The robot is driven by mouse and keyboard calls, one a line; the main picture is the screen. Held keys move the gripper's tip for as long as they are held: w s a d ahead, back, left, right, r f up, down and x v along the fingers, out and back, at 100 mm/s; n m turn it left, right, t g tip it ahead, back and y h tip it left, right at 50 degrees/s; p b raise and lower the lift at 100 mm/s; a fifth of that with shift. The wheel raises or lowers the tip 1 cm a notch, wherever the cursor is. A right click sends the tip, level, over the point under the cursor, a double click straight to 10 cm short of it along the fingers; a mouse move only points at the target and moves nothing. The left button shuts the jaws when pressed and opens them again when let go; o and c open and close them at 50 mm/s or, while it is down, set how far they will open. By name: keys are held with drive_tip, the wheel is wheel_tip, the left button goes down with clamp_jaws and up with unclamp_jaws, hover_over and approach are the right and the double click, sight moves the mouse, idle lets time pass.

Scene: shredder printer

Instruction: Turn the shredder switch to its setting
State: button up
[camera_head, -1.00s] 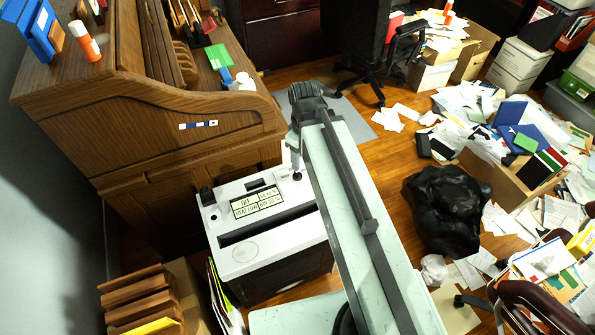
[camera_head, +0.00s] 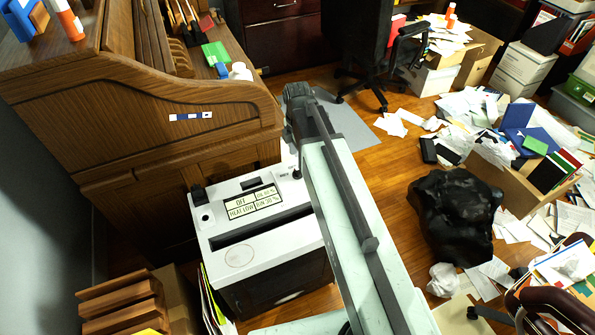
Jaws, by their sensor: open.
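The shredder (camera_head: 262,240) stands beside the wooden desk. It has a white top with a long black slot and a label panel (camera_head: 254,203) reading OFF, HEAT LOW and other small words. A small dark knob (camera_head: 297,174) shows at the top's far right corner, partly beside my arm; I cannot tell its setting. A black block (camera_head: 199,193) sits at the far left corner. My gripper (camera_head: 293,146) is at the end of my arm, above the far right corner near the knob. It is open; its fingertips are mostly hidden, and contact with the knob cannot be told.
The wooden desk (camera_head: 150,130) rises just behind and left of the shredder. Wooden organisers (camera_head: 125,300) and folders stand at the lower left. A black bag (camera_head: 455,215) and scattered papers lie on the floor to the right. An office chair (camera_head: 375,50) stands behind.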

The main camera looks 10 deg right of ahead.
sight(298, 170)
wheel_tip(298, 170, down, 7)
drive_tip(key=b, duration=0.5)
drive_tip(key=shift+r+b, duration=0.2)
drive_tip(key=shift+b, duration=0.1)
drive_tip(key=shift+r, duration=0.1)
clamp_jaws()
drive_tip(key=m, duration=0.6)
drive_tip(key=shift+m, duration=0.3)
drive_tip(key=m, duration=0.5)
drive_tip(key=shift+m, duration=0.4)
